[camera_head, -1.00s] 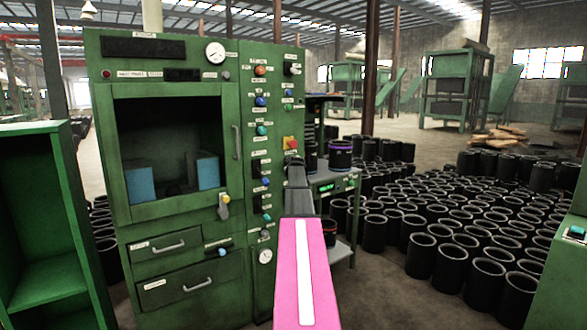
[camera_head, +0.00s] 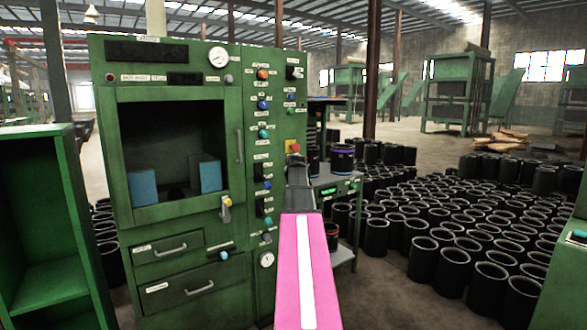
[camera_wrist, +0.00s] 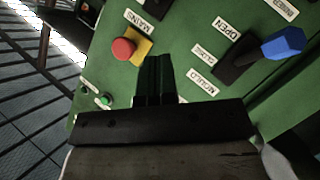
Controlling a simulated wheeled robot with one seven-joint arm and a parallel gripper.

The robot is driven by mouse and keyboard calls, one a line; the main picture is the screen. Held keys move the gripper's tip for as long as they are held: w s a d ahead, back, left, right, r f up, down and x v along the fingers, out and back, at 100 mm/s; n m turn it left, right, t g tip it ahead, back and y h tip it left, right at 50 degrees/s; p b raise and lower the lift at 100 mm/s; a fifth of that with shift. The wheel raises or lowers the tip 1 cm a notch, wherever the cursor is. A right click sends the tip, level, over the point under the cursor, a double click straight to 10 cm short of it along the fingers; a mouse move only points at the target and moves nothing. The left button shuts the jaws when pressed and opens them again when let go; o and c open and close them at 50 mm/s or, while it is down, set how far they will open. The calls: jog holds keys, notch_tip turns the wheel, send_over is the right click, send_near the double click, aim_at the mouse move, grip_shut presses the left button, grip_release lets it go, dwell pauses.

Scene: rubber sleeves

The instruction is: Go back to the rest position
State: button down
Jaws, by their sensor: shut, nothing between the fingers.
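My gripper (camera_wrist: 155,78) is shut and empty in the wrist view, its two dark fingers together in front of the green machine panel. In the head view my gripper (camera_head: 294,162) shows small and dark at the far end of my pink arm, in front of the right edge of the green machine (camera_head: 170,220). In the wrist view a red button (camera_wrist: 123,49) on a yellow plate lies just left of the fingertips. A blue switch knob (camera_wrist: 284,43) is to the right. I cannot tell the exact gap between fingers and panel.
A green shelf (camera_head: 66,220) stands at the left. A small side table (camera_head: 338,183) right of my arm holds dark sleeves. Many black sleeves (camera_head: 430,241) crowd the floor at the right. A green cabinet edge (camera_head: 565,270) is at the far right.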

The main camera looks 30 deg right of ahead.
dwell(0.3)
jog(key=s+a+f+m+g+y, duration=0.1)
jog(key=s+a+f+g+y, duration=0.25)
jog(key=a+f, duration=0.95)
jog(key=s+a+f+g+y, duration=0.2)
jog(key=s+a+f, duration=0.2)
jog(key=a+f, duration=0.9)
jog(key=s+a+f+m+g, duration=0.1)
jog(key=s+a+f+g, duration=0.3)
jog(key=s+a+f, duration=0.4)
jog(key=s+a+f+m+g+y, duration=0.1)
jog(key=s+a+f+g, duration=0.2)
jog(key=s+a+f, duration=0.5)
jog(key=s+a, duration=0.6)
jog(key=shift+s+m+g, duration=0.3)
jog(key=shift+s+g, duration=0.05)
jog(key=shift+s, duration=0.05)
jog(key=shift+f, duration=0.1)
